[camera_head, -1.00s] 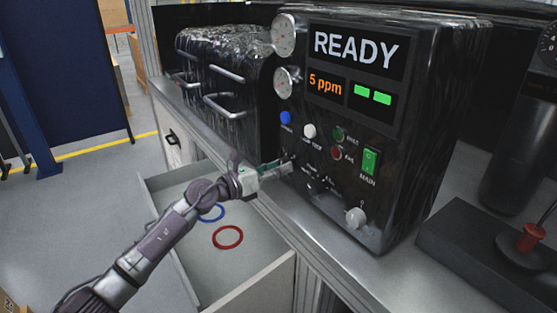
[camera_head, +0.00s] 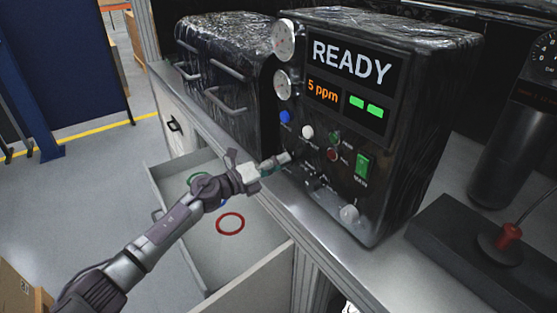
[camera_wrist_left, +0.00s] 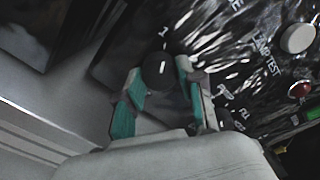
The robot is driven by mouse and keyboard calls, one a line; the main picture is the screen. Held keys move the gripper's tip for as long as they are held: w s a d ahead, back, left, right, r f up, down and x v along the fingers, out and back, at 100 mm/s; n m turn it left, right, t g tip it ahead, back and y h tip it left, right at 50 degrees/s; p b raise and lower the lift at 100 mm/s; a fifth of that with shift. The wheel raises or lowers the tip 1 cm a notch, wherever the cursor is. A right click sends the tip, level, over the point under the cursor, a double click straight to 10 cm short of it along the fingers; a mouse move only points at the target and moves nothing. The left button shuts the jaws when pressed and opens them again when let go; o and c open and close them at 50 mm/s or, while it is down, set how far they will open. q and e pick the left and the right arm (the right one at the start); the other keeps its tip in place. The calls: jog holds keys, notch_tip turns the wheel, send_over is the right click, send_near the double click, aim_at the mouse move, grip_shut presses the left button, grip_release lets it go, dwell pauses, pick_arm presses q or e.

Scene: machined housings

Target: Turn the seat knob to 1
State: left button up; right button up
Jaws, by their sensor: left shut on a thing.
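The left gripper (camera_head: 274,164) is at the lower left of the front panel of the black machine (camera_head: 430,140), below the blue button. In the left wrist view, its teal-padded fingers (camera_wrist_left: 160,92) are on either side of a round black knob (camera_wrist_left: 158,70) and shut on it. A small white mark shows on the knob's face. White "1" lettering (camera_wrist_left: 163,34) is printed near the knob. In the head view the gripper hides the knob. The right gripper is not in view.
The display (camera_head: 352,62) reads READY and 5 ppm. A blue button (camera_head: 285,117), a white button (camera_head: 307,132), a green switch (camera_head: 362,166) and a pale knob (camera_head: 349,213) are nearby. An open drawer (camera_head: 262,285) below holds a red ring (camera_head: 230,223).

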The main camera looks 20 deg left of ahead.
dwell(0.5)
pick_arm(q)
jog(key=o, duration=1.1)
jog(key=shift+o, duration=0.2)
jog(key=shift+s+a, duration=0.2)
jog(key=v, duration=1.1)
jog(key=shift+s+a, duration=0.15)
jog(key=shift+a, duration=0.05)
jog(key=shift+f, duration=0.1)
